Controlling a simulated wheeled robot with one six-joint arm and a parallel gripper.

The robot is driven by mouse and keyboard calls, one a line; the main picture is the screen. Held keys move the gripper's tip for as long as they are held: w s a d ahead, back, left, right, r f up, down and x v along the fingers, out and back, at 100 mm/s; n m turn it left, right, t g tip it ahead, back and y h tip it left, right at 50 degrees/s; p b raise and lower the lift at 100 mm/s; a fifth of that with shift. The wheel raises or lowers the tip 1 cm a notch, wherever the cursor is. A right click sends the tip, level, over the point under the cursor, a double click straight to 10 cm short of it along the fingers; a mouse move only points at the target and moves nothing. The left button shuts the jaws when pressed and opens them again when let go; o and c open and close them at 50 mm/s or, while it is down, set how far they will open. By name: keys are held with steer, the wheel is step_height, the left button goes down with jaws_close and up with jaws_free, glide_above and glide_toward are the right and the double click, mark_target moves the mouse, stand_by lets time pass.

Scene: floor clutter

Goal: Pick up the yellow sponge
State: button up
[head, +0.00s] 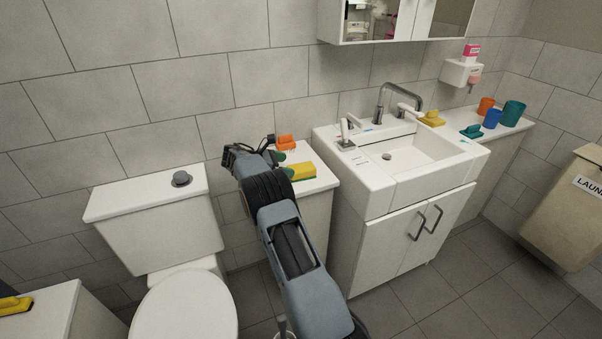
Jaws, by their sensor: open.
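A yellow sponge (303,172) with a green layer lies on the white cabinet top (318,183) between the toilet and the sink. My gripper (282,164) is at the end of my arm, just left of the sponge, over the same cabinet top. It is open, with dark greenish tips showing near the sponge's left end. My arm hides much of the gripper, and I cannot tell whether it touches the sponge.
An orange object (286,142) stands behind the sponge, close to my gripper. The toilet (155,218) is left, and the sink (400,158) right. Other yellow objects lie by the faucet (432,119) and at lower left (14,305). Cups (513,113) stand on the right ledge.

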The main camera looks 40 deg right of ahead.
mark_target(298, 167)
steer(key=shift+x, duration=2.85)
steer(key=shift+c, duration=0.4)
steer(key=c, duration=0.9)
